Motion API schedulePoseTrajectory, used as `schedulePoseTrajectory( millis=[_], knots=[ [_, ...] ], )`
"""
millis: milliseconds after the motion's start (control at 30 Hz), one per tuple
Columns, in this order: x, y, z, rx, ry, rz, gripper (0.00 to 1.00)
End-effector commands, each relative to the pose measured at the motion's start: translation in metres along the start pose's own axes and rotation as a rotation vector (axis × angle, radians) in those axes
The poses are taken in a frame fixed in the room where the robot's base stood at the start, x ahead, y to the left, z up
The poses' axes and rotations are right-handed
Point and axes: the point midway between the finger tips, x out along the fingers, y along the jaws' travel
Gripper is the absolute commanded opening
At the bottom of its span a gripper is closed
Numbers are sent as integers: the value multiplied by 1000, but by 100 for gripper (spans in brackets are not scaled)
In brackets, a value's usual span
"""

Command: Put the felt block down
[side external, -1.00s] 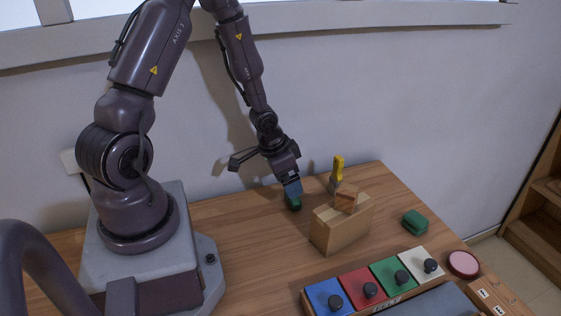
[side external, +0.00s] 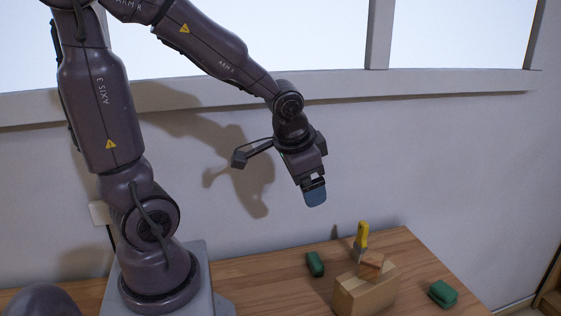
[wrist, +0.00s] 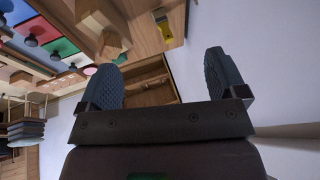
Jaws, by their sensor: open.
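A small dark green block (side external: 315,264), which looks like the felt block, rests on the wooden table near the wall, left of a wooden block. A second green block (side external: 442,293) lies at the table's right side. My gripper (side external: 315,196) is high above the table, clear of both blocks. In the wrist view my gripper (wrist: 163,62) has its two dark ribbed fingers wide apart with nothing between them. I cannot make out either green block in the wrist view.
Coloured keys with dark knobs, including a green one (wrist: 64,48), show in the wrist view. The wall (side external: 420,160) is behind my arm.

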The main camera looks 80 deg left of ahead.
Motion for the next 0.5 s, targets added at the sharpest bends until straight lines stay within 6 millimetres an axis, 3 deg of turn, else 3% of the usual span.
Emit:
schedulePoseTrajectory(
  millis=[33, 200, 333, 500],
  knots=[
    [-25, 10, 0, -3, 43, 5, 90],
    [-84, 38, 17, -38, 126, 102, 90],
    [-108, 52, 31, -46, 162, 185, 90],
    [-120, 58, 40, -47, 173, 235, 90]
  ],
)
